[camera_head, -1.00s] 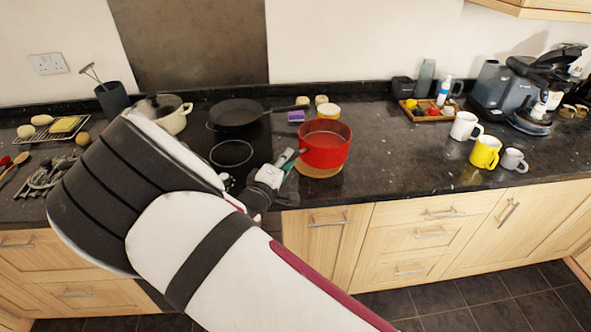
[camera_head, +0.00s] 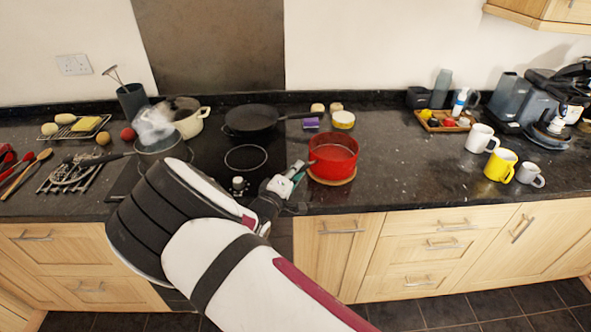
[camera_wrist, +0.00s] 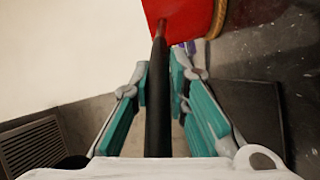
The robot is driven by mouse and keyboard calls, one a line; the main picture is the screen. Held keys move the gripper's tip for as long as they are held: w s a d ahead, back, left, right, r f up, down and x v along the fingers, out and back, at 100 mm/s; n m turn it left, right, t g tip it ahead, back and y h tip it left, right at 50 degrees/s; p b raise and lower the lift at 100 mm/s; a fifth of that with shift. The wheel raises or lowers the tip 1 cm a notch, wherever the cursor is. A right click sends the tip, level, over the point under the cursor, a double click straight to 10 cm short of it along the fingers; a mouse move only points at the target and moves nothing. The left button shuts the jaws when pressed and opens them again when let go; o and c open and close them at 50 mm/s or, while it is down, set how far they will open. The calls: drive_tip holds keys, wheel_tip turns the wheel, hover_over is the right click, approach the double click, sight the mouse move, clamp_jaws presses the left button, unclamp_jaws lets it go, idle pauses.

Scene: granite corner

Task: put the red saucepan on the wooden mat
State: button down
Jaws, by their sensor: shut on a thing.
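The red saucepan (camera_head: 333,158) is upright over the round wooden mat (camera_head: 334,182) near the counter's front edge. A thin rim of mat shows below the pan. Whether its base touches the mat cannot be told. My gripper (camera_head: 298,172) is at the pan's left, shut on its dark handle. In the wrist view the handle (camera_wrist: 158,95) runs between the teal-padded fingers of my gripper (camera_wrist: 159,78). The red pan wall (camera_wrist: 178,15) is at the top, and the mat's edge (camera_wrist: 216,20) shows beside it.
A black frying pan (camera_head: 252,119) and a cream pot (camera_head: 187,117) stand on the hob (camera_head: 222,178), with another steaming pan (camera_head: 158,141) at left. A purple sponge (camera_head: 310,123) and yellow-banded tub (camera_head: 343,119) are behind the saucepan. Counter right of it is clear up to the mugs (camera_head: 500,166).

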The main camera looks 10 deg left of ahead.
drive_tip(key=shift+r, duration=0.15)
drive_tip(key=c, duration=1.9)
unclamp_jaws()
drive_tip(key=shift+f, duration=0.25)
drive_tip(key=o, duration=0.3)
drive_tip(key=shift+o, duration=0.2)
drive_tip(key=shift+r, duration=0.15)
drive_tip(key=f+v, duration=0.1)
drive_tip(key=v, duration=1.1)
drive_tip(key=shift+r+b, duration=0.4)
drive_tip(key=shift+r, duration=0.1)
